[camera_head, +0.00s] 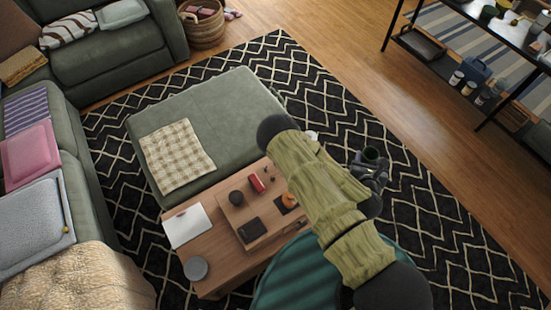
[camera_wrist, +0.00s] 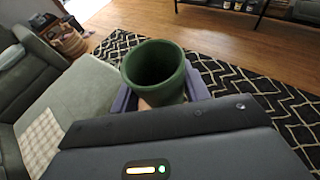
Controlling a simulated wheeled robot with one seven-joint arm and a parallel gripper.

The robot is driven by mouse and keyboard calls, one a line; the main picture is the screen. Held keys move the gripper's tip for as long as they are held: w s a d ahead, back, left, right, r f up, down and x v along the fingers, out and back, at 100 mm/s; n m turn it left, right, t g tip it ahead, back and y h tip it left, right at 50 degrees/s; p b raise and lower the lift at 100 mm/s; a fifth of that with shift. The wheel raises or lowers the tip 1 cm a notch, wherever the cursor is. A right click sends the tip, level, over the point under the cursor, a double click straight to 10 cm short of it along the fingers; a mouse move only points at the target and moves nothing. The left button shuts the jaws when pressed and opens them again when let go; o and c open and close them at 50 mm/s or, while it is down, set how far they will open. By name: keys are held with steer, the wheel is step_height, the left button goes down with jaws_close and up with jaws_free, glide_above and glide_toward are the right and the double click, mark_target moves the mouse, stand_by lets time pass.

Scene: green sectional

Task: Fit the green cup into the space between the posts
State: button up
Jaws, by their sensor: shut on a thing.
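The green cup (camera_wrist: 153,72) is upright in the wrist view, its open rim towards the camera. The purple fingers of my gripper (camera_wrist: 160,94) stand on both sides of it and are shut on it. In the head view the cup (camera_head: 371,154) shows as a small dark green shape at my gripper (camera_head: 370,170). It is held above the patterned rug, right of the wooden coffee table (camera_head: 213,284). I cannot clearly make out the posts; small items on the table are partly behind my arm.
The table holds a raised wooden board with a dark cup (camera_head: 236,197), a red object (camera_head: 255,183), an orange object (camera_head: 289,201) and a black square (camera_head: 251,230). A green ottoman (camera_head: 222,105) stands behind. A dark shelf unit (camera_head: 430,58) is at upper right. The rug (camera_head: 440,215) is open at right.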

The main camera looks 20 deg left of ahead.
steer(key=w+a+f+n+y+b, duration=0.2)
steer(key=w+a+f+b, duration=0.1)
steer(key=a+f+b, duration=0.4)
steer(key=n+g+y+b, duration=0.5)
steer(key=n+y+b, duration=0.3)
steer(key=b, duration=2.6)
glide_above(275, 173)
step_height(275, 173, down, 19)
steer(key=shift+a+r, duration=0.1)
steer(key=shift+a, duration=0.05)
steer(key=shift+f+b, duration=1.9)
steer(key=shift+f, duration=0.55)
steer(key=shift+f, duration=1.05)
